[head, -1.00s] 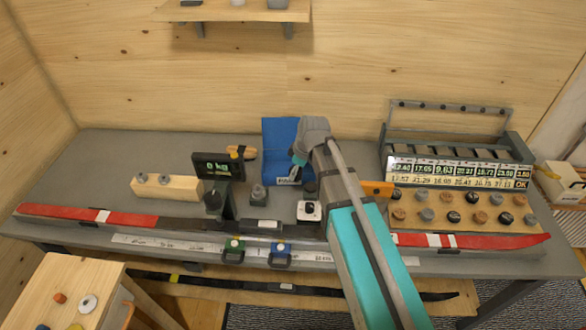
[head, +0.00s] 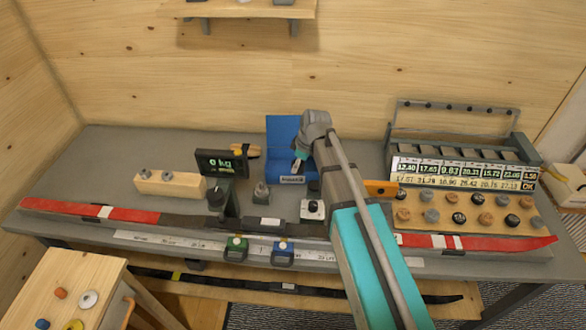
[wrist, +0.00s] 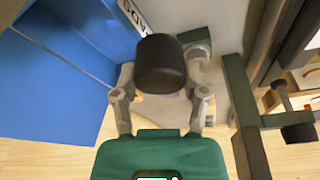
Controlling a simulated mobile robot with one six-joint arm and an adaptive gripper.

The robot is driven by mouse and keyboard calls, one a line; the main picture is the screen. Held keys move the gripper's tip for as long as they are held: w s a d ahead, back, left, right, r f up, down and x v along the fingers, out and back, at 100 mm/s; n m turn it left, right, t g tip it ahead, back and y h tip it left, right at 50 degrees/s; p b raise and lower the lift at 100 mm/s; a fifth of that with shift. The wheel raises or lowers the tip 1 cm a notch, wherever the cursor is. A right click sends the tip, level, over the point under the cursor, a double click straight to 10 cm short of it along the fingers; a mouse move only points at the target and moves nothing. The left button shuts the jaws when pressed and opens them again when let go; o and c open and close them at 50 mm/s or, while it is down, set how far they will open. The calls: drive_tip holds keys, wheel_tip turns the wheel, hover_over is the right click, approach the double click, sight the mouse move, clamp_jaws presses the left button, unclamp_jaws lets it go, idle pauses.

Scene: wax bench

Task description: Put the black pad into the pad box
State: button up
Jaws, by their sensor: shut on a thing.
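The black pad (wrist: 158,62) is a short dark cylinder between my fingertips in the wrist view. My gripper (wrist: 160,80) is shut on it. The pad box (head: 284,132) is blue, with its lid standing open against the back of the bench and a label on its front. In the head view my gripper (head: 299,160) is at the box's right side, and the held pad cannot be made out there. In the wrist view the blue box (wrist: 50,90) fills the left, with the pad to the right of its labelled edge.
A scale display (head: 221,163) stands left of the box. A white device (head: 312,210) sits in front of my gripper. A rack of round pieces (head: 465,212) is at the right. A red and black ski (head: 100,212) runs along the front. Bare bench lies at the back left.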

drive_tip(key=w+f+b, duration=0.2)
drive_tip(key=w, duration=0.1)
drive_tip(key=w+a+f+b, duration=0.1)
drive_tip(key=w+f+b, duration=0.1)
drive_tip(key=w, duration=0.1)
drive_tip(key=w+a+f+b, duration=0.1)
drive_tip(key=w+f+b, duration=0.1)
drive_tip(key=w+f, duration=0.1)
drive_tip(key=shift+w, duration=0.15)
drive_tip(key=shift+w+a+f+b, duration=0.15)
drive_tip(key=shift+w+f+b, duration=0.2)
drive_tip(key=shift+b, duration=0.2)
drive_tip(key=shift+w+a+f+b, duration=0.1)
drive_tip(key=shift+w+f+b, duration=0.3)
drive_tip(key=shift+f+b, duration=1.6)
drive_tip(key=shift+b, duration=0.05)
drive_tip(key=shift+f, duration=0.15)
drive_tip(key=o, duration=1)
